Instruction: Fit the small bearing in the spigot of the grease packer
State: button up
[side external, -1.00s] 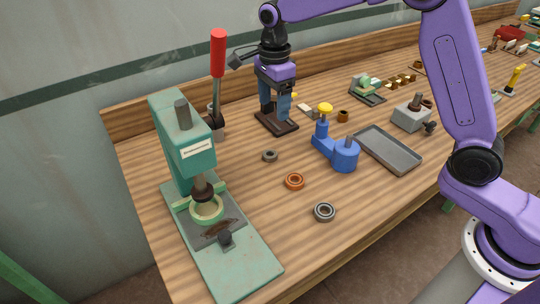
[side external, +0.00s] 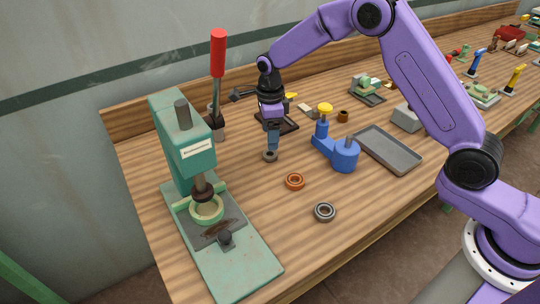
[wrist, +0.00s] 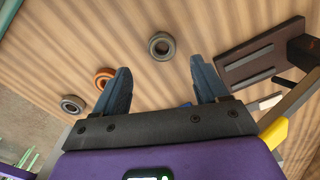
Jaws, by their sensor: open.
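The small bearing (side external: 270,160) is a small grey ring lying flat on the bench. My gripper (side external: 272,149) points down close above it in the side view. In the wrist view, my gripper (wrist: 161,65) has its two blue-grey fingers spread, with nothing between them. The small bearing (wrist: 152,50) lies beyond the fingertips, roughly centred between them. I take the blue fixture (side external: 345,159) with a yellow knob to be the grease packer. It stands right of my gripper, and a short grey post, likely its spigot (side external: 349,143), rises from its round part.
An orange ring (side external: 294,187) and a larger grey bearing (side external: 324,218) lie nearer the front edge. A green press (side external: 185,150) with a red-handled lever stands at left. A grey tray (side external: 388,160) lies right of the blue fixture. A dark stand (wrist: 250,62) is close beside the right finger.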

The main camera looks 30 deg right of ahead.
jog(key=shift+w+f, duration=0.15)
jog(key=shift+f, duration=3.2)
jog(key=c, duration=1.2)
